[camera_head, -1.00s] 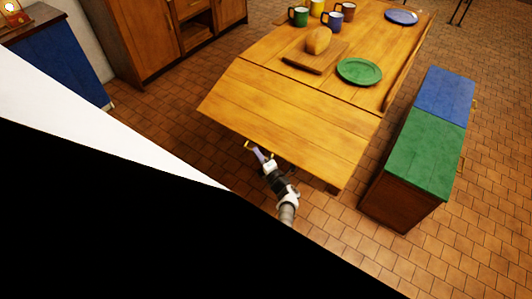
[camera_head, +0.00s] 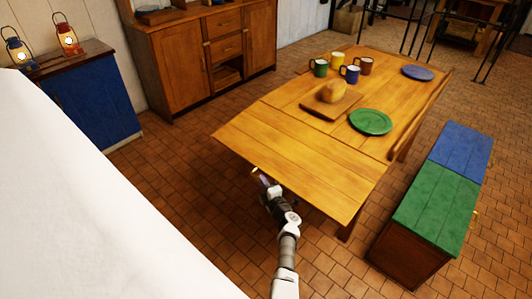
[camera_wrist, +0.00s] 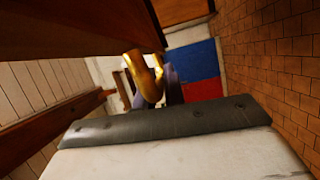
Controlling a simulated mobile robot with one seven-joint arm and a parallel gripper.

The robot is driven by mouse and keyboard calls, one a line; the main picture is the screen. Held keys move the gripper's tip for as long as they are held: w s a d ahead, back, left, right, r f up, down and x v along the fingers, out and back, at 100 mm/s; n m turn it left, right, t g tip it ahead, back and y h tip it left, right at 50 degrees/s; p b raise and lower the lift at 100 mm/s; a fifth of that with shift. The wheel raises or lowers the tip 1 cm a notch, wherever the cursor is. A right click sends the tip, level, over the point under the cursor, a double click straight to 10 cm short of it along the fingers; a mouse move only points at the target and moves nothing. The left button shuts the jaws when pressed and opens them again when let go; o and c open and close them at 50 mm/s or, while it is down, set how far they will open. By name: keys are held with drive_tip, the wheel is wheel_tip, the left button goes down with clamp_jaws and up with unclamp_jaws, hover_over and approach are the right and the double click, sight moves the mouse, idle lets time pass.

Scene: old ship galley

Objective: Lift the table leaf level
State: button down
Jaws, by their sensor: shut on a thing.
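The table leaf (camera_head: 300,160) is the near wooden section of the table in the head view. It looks close to level with the main tabletop (camera_head: 390,90), perhaps drooping slightly. My gripper (camera_head: 262,179) is at the leaf's near edge, shut on a brass handle (camera_head: 254,171). In the wrist view the curved brass handle (camera_wrist: 146,78) sits between my fingers (camera_wrist: 150,90), which are partly hidden behind it. A dark wooden surface of the table (camera_wrist: 80,28) fills the upper left there.
On the tabletop are a green plate (camera_head: 371,121), a loaf (camera_head: 332,92) on a board, several mugs and a blue plate (camera_head: 418,72). A blue and green bench (camera_head: 430,205) stands at the right. A blue cabinet (camera_head: 90,100) with lanterns stands left. Open tiled floor lies between.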

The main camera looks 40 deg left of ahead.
drive_tip(key=shift+w+r, duration=0.1)
drive_tip(key=shift+r, duration=0.1)
drive_tip(key=c, duration=1.5)
unclamp_jaws()
drive_tip(key=shift+d+f, duration=0.1)
drive_tip(key=shift+d, duration=0.05)
drive_tip(key=shift+s+d, duration=0.2)
drive_tip(key=shift+d, duration=0.1)
drive_tip(key=v, duration=1.3)
drive_tip(key=shift+a, duration=0.1)
